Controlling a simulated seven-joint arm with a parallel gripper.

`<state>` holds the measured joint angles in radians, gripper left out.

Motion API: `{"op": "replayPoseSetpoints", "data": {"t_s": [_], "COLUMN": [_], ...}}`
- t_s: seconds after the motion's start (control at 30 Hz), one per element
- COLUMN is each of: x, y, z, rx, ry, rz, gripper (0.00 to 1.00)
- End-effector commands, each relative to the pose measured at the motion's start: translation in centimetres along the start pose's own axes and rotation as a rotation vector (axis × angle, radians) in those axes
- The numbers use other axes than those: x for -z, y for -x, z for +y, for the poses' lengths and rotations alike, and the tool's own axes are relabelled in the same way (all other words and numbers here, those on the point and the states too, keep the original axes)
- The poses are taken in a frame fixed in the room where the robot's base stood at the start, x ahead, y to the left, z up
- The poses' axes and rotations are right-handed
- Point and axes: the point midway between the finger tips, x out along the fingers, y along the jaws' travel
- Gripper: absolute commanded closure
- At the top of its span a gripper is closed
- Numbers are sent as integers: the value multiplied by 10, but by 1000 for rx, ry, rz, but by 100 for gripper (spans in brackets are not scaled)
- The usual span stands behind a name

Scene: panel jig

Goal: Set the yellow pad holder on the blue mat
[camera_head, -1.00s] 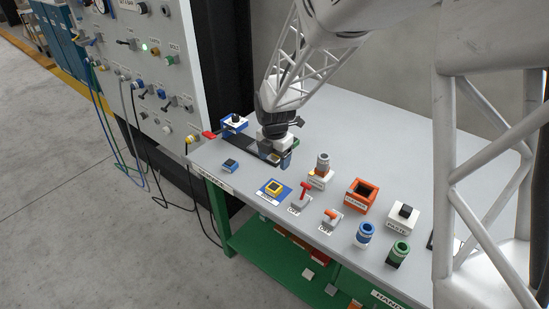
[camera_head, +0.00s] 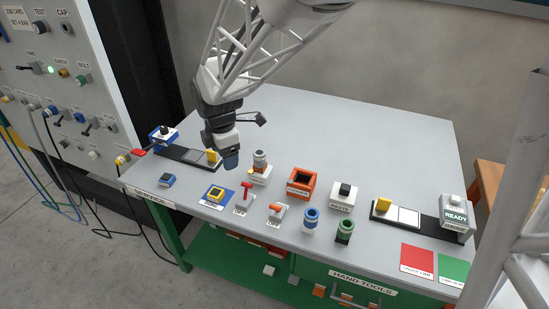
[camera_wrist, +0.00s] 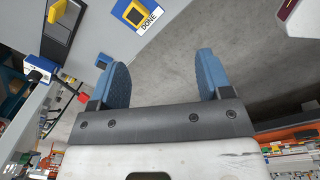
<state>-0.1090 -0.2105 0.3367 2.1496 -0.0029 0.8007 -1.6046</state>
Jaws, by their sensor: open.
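The yellow pad holder (camera_head: 216,193), a small square frame with a dark centre, sits on the blue mat (camera_head: 209,202) marked DONE near the table's front edge. In the wrist view the holder (camera_wrist: 134,13) and part of the mat (camera_wrist: 122,9) show at the top, beyond my fingers. My gripper (camera_head: 231,161) is open with nothing between its blue fingers. It hangs behind and slightly right of the mat, apart from the holder. In the wrist view, my open gripper (camera_wrist: 163,75) has bare floor behind it.
A black tray (camera_head: 178,152) with a yellow block (camera_head: 212,155) lies left of my gripper. A small blue holder (camera_head: 167,180) stands left of the mat. A red-handled fixture (camera_head: 244,198) and a grey-orange post (camera_head: 260,163) stand close to its right. The table's back is clear.

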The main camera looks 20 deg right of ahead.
Motion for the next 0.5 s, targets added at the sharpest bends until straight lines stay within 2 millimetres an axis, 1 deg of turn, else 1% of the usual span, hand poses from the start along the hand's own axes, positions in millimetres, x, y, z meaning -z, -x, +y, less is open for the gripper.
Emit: {"op": "replayPoseSetpoints", "data": {"t_s": [0.03,0.2,0.3,0.5], "x": [-3,-11,-15,-21], "y": [11,40,56,81], "z": [-11,-48,-70,-116], "rx": [-11,-38,-55,-86], "ry": [-77,-358,-522,-852], "rz": [-1,1,6,22], "gripper": [28,28,28,28]}}
